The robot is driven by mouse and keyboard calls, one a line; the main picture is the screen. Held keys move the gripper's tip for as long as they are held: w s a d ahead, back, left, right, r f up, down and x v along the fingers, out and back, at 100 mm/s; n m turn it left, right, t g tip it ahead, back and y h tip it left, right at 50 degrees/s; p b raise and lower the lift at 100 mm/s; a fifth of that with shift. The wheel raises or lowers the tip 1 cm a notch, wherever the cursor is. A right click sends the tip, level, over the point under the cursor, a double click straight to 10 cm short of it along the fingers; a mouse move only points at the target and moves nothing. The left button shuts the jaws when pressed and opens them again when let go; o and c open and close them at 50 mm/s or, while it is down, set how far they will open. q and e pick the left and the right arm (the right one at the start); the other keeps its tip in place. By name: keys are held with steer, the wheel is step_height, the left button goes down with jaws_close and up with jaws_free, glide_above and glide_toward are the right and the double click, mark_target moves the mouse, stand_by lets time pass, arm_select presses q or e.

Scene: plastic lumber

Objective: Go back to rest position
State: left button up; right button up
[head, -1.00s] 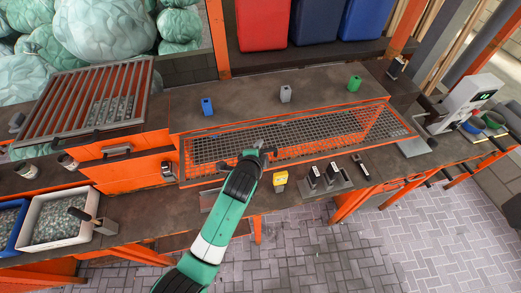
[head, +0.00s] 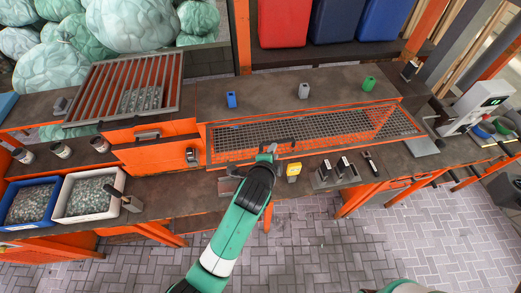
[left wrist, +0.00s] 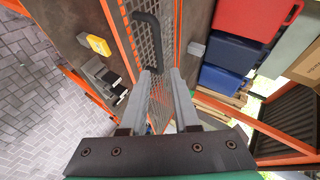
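My left arm reaches in from the bottom of the head view. Its gripper (head: 268,152) is over the front edge of the orange-framed mesh tray (head: 225,145). In the left wrist view, the two grey fingers of my left gripper (left wrist: 164,72) stand apart with nothing between them but the mesh behind. A dark curved handle (left wrist: 148,38) on the mesh lies just beyond the fingertips. For my right arm, only a bit of green shell shows at the bottom right of the head view; its gripper is out of view.
A yellow device (head: 293,171) and black tools (head: 335,170) lie right of my left gripper. A white bin (head: 65,205) stands at left. Paved floor in front is clear.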

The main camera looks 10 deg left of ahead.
arm_select(q)
steer(key=shift+d, duration=0.1)
stand_by(0.3)
steer(key=w+a+r+n+t, duration=0.1)
steer(key=w+a+r, duration=0.15)
steer(key=r, duration=0.35)
steer(key=w+a+r+n+t, duration=0.1)
steer(key=a+r+t, duration=0.1)
steer(key=a+r, duration=0.3)
steer(key=s+a+r+n+t+y, duration=0.1)
steer(key=s+a+r+n+t, duration=0.15)
steer(key=r, duration=0.85)
steer(key=s+a+r+n+t, duration=0.1)
steer(key=a+r+t, duration=0.15)
steer(key=r, duration=0.85)
steer(key=s+a+r+n+t+h, duration=0.1)
steer(key=s+r+n+t, duration=0.7)
steer(key=s+r, duration=1.1)
steer(key=shift+s+a+r+n+h, duration=0.15)
steer(key=shift+s+r+n+h, duration=0.2)
steer(key=shift+s+n+h, duration=0.25)
